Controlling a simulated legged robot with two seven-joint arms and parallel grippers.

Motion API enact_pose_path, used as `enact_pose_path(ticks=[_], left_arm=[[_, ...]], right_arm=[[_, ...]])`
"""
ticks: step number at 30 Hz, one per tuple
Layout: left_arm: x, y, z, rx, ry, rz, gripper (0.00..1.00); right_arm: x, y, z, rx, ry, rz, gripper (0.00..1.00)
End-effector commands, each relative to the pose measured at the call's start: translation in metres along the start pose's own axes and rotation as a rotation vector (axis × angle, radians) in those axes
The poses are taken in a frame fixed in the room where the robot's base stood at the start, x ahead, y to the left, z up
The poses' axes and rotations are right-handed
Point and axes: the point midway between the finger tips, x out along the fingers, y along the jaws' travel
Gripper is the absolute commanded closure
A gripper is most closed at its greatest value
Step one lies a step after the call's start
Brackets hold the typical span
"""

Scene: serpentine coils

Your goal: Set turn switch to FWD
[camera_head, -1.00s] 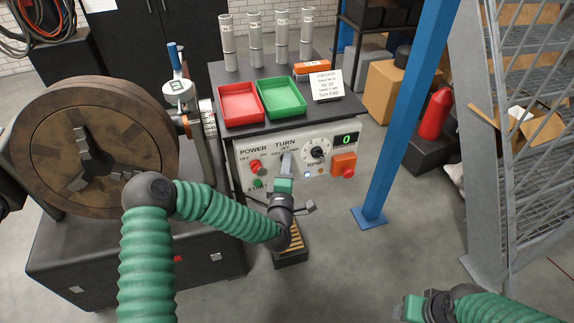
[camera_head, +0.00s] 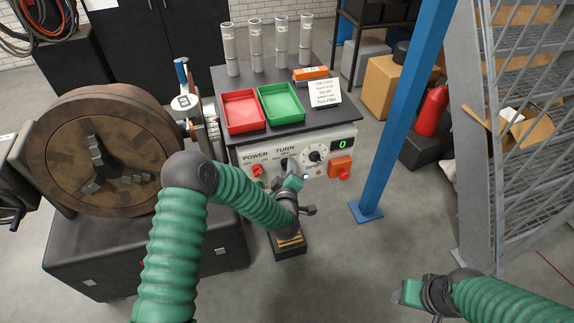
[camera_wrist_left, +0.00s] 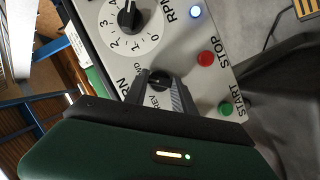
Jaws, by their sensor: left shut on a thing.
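The black turn switch (camera_wrist_left: 158,80) sits on the light control panel (camera_wrist_left: 190,52), beside printed REV and FWD labels. My left gripper (camera_wrist_left: 160,82) is shut on this knob, one dark finger on each side. In the head view, my left gripper (camera_head: 287,168) reaches the panel under the TURN label, tilted, and hides most of the switch. I cannot clearly tell which label the knob points to. My right gripper (camera_head: 408,293) is low at the right, away from the panel; its jaw state is unclear.
The RPM dial (camera_head: 315,155) and the display reading 0 (camera_head: 342,144) are right of the switch. The red power knob (camera_head: 257,170) is left. Red STOP (camera_wrist_left: 206,58) and green START (camera_wrist_left: 226,108) buttons are near my fingers. A blue post (camera_head: 398,110) stands right.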

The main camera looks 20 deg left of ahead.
Motion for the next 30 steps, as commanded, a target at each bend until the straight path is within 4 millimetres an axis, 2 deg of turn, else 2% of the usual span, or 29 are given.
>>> enact_pose_path(ticks=[19, 20, 21, 24, 30], left_arm=[[-0.0016, -0.0052, 0.0050, 0.056, -0.013, -0.033, 1.00], [-0.0016, -0.0052, 0.0050, 0.056, -0.013, -0.033, 0.65], [-0.0015, -0.0049, 0.0048, 0.056, -0.012, -0.032, 0.60], [-0.0012, -0.0036, 0.0038, 0.055, -0.009, -0.029, 0.47], [-0.0010, -0.0017, 0.0022, 0.054, -0.005, -0.026, 0.47]], right_arm=[[-0.0052, 0.0000, -0.0012, 0.000, 0.000, 0.000, 0.41], [-0.0052, 0.0000, -0.0012, 0.000, 0.000, 0.000, 0.41], [-0.0052, 0.0000, -0.0012, 0.000, 0.000, 0.000, 0.41], [-0.0053, 0.0000, -0.0012, 0.000, 0.000, 0.000, 0.41], [-0.0055, 0.0000, -0.0013, 0.000, 0.000, 0.000, 0.41]])
